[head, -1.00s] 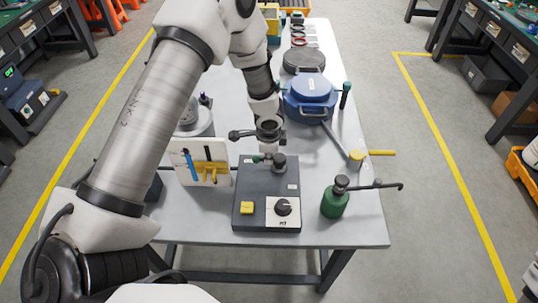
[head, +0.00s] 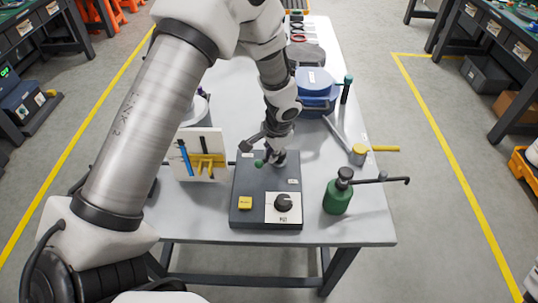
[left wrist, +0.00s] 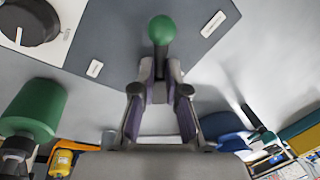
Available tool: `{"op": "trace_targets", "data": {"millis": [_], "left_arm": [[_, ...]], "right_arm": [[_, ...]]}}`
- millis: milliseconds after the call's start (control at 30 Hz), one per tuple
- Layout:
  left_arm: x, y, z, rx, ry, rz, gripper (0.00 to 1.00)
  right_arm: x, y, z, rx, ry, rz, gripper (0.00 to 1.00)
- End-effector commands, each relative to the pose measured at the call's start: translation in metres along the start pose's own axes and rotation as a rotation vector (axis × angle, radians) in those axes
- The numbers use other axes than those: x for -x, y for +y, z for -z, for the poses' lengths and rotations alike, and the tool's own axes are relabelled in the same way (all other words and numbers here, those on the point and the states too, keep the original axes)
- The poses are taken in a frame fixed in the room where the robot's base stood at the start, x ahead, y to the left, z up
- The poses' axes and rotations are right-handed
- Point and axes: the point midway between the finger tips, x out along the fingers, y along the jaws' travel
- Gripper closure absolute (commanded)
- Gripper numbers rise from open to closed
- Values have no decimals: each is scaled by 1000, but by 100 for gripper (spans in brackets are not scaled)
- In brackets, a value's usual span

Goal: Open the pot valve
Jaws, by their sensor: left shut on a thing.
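A dark grey box (head: 248,190) stands near the front of the table. A valve with a green ball-ended lever (head: 259,163) is on the back part of its top. My left gripper (head: 274,157) reaches down to the valve from behind and is shut on it. In the left wrist view the green ball (left wrist: 162,29) sticks out just beyond my closed fingertips (left wrist: 161,72). The fingers hide most of the valve's body and lever, so how far it is turned is hard to tell. My right gripper is not in view.
The box's front has a yellow button (head: 245,203) and a black dial (head: 283,202). A green bottle (head: 337,197) with a spout stands to the right. A tool board (head: 203,155) stands to the left.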

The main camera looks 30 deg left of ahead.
Motion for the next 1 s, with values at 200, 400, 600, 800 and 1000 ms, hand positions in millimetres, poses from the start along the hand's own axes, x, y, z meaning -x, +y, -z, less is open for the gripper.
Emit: {"op": "trace_targets", "data": {"millis": [200,400,600,800,1000], "left_arm": [[-6,9,-1,198,-46,-5,100],[-5,14,2,385,-85,-4,100],[-3,18,5,568,-122,-3,100],[-2,21,8,732,-154,-3,100],[-1,22,11,850,-178,-2,100]], "right_arm": [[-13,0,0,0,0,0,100],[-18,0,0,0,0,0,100],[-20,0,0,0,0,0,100],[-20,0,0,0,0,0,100],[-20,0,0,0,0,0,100]]}}
